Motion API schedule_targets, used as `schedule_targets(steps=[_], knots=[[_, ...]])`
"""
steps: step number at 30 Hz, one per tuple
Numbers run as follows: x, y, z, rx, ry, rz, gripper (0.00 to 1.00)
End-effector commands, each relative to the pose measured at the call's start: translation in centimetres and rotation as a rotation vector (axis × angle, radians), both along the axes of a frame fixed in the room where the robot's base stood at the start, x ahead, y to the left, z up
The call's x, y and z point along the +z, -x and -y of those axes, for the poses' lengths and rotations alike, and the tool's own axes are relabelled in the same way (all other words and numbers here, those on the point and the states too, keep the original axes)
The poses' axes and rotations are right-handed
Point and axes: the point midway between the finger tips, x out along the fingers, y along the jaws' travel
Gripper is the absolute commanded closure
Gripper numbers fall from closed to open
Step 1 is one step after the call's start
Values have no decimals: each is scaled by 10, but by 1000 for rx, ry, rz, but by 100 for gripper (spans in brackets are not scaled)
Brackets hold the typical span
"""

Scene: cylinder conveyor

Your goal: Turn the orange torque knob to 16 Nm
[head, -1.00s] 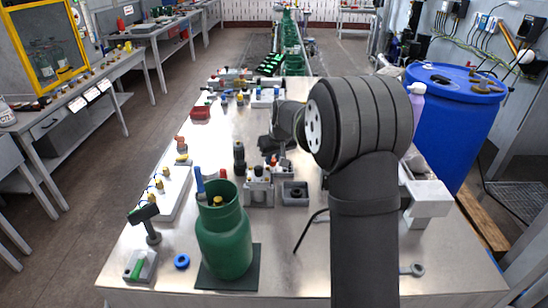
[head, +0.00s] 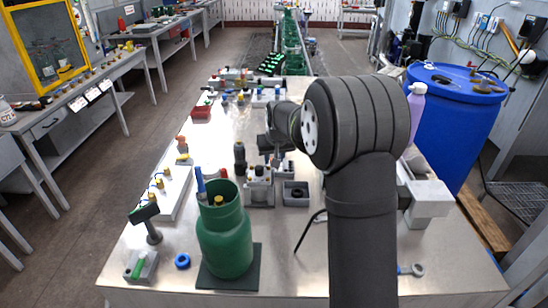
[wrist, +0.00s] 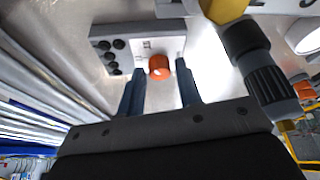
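The orange torque knob (wrist: 159,66) shows in the wrist view, on a light grey block with black round parts at its left. My gripper (wrist: 158,78) is open, with one finger on each side of the knob in the picture. The knob lies near the fingertips, and I see no contact; the exact depth gap is hard to tell. No scale numbers or pointer on the knob can be read. In the head view my gripper (head: 277,150) is over the middle of the bench, and the knob is hidden or too small there.
A black ribbed cylinder (wrist: 258,70) stands close to the right of my gripper. A green pot (head: 224,243) with tools is at the bench front left, and a blue drum (head: 455,115) is at the right. The bench's front middle is mostly clear.

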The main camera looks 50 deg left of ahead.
Motion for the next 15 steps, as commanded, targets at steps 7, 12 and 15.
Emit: schedule_targets(steps=[7, 12, 15], knots=[[0, 0, 0, 0, -1, 1, 57], [5, 1, 1, 0, -3, 2, 57], [16, 3, 5, 1, -2, 2, 57]])
